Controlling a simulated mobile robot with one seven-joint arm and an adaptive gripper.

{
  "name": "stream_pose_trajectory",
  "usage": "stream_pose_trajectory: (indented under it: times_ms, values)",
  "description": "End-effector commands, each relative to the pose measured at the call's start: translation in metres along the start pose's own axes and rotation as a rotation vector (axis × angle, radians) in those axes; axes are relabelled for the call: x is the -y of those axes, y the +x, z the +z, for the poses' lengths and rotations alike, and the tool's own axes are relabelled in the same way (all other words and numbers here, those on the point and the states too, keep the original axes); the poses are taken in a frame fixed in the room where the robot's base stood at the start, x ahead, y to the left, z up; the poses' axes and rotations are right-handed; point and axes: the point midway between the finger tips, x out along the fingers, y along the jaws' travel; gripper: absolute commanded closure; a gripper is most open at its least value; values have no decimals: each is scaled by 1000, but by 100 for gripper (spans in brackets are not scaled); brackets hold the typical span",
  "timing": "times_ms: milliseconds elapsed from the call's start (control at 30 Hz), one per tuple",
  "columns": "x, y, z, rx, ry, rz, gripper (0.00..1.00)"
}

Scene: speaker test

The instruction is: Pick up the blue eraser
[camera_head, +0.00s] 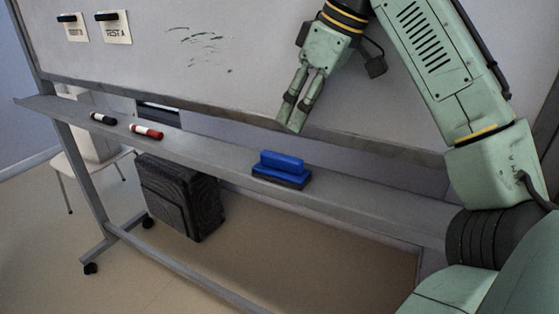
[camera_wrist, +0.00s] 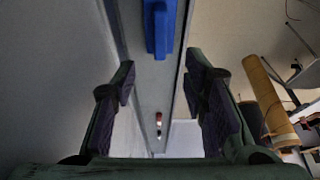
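The blue eraser (camera_head: 283,162) lies on the ledge (camera_head: 212,154) of the whiteboard, with a dark pad on its underside. It also shows at the top middle of the wrist view (camera_wrist: 160,27). My gripper (camera_head: 292,117) hangs in front of the board, above the ledge and above the eraser, apart from it. In the wrist view my gripper (camera_wrist: 163,88) has its two fingers wide apart with nothing between them. The eraser lies beyond the fingertips in that view.
A dark marker (camera_head: 103,118) and a red marker (camera_head: 146,132) lie on the ledge to the left. The whiteboard (camera_head: 150,60) rises behind the ledge. A black suitcase-like box (camera_head: 180,195) stands below. The ledge between the red marker and the eraser is clear.

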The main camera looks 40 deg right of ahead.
Motion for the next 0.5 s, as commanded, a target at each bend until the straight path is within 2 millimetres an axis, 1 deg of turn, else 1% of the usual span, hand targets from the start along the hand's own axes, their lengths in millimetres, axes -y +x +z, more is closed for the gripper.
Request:
stream_pose_trajectory:
  times_ms: [33,100,200,300,433,500]
  values:
    - [0,9,2,2,0,-2,60]
    - [0,22,2,0,-1,-3,60]
    - [0,36,1,2,1,0,60]
    - [0,46,1,1,1,-1,60]
    - [-1,54,2,0,2,0,60]
    - [-1,62,4,2,1,0,60]
